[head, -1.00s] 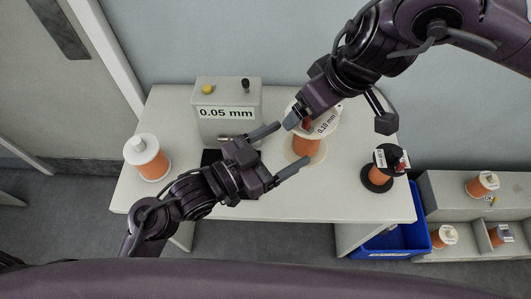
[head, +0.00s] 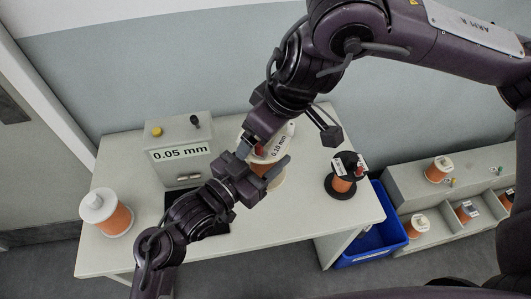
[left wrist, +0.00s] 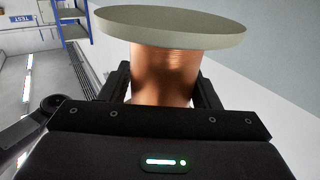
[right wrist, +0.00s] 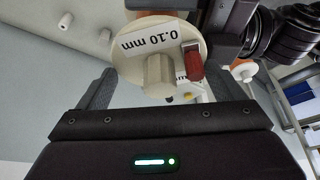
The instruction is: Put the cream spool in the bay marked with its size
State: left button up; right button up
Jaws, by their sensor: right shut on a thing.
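The cream spool (head: 279,148) with copper winding has a 0.10 mm label on its top flange. It is over the table's middle; I cannot tell whether its base touches the table. My right gripper (head: 264,138) comes from above and is shut on the spool's top; the labelled flange and hub show in the right wrist view (right wrist: 158,75). A red piece (right wrist: 193,62) is on the flange. My left gripper (head: 265,157) is open, its fingers on either side of the winding (left wrist: 165,75) in the left wrist view. Its arm hides part of the spool.
A grey box (head: 180,145) reads 0.05 mm, with a dark pad before it. A white-topped spool (head: 106,212) stands left on the table (head: 130,165), a black-flanged one (head: 343,178) right. A shelf with bays (head: 400,185) holds several spools. A blue bin (head: 385,245) is below.

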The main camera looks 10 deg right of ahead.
pick_arm(q)
jog(key=c, duration=0.7)
jog(key=shift+r, duration=0.1)
jog(key=shift+c, duration=0.2)
pick_arm(e)
jog(key=o, duration=1.4)
jog(key=shift+c, duration=0.2)
